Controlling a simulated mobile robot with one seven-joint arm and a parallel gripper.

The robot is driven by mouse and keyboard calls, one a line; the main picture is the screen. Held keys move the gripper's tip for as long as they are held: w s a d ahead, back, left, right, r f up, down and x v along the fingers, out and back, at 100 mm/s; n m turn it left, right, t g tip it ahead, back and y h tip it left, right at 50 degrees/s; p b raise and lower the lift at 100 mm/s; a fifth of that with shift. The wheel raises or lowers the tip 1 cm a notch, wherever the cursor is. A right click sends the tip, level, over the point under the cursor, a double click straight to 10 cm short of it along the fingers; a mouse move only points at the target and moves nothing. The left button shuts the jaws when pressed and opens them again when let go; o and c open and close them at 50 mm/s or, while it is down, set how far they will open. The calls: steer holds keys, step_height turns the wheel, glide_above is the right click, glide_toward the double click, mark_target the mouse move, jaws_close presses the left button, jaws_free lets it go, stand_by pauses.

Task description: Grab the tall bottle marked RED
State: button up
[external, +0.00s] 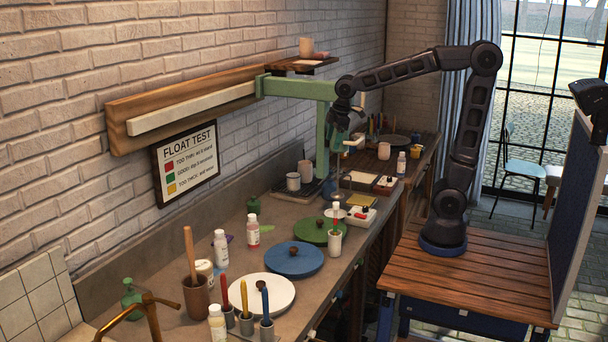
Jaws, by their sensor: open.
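Several white bottles with small labels stand upright on the counter (178,285), and the lettering is too small to read. One bottle (253,233) behind the blue disc has a reddish mark on its label, but I cannot tell that it says RED. Other white bottles stand left of it (220,250), at the front edge (217,326) and far back right (402,164). My gripper (346,147) hangs open and small at the end of the arm, above the far part of the counter beside the green post. It is apart from these bottles.
White (258,310), blue (296,270) and green (318,238) discs lie along the counter. A brown pot with a stick (195,298) and cups with coloured sticks (246,322) stand near. A green post (322,150) with an arm rises by the wall.

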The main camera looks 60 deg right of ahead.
steer(key=w+a+f+n+g, duration=0.1)
steer(key=w+a+f+n, duration=0.3)
steer(key=w, duration=0.3)
steer(key=w+a+f+n, duration=0.2)
steer(key=w+a+f, duration=0.1)
steer(key=w+a, duration=0.4)
steer(key=n+g, duration=0.2)
steer(key=n, duration=0.3)
glide_above(252, 215)
steer(key=d, duration=0.1)
steer(key=f, duration=1.2)
steer(key=shift+s+f, duration=0.2)
steer(key=shift+s, duration=0.05)
steer(key=shift+w+a+f, duration=0.15)
steer(key=shift+a+f, duration=0.05)
steer(key=shift+f, duration=0.25)
step_height(252, 215, down, 5)
steer(key=shift+f, duration=0.15)
steer(key=shift+a+f, duration=0.2)
steer(key=shift+f, duration=1.05)
steer(key=shift+a+f, duration=0.15)
steer(key=shift+f, duration=1.1)
jaws_close()
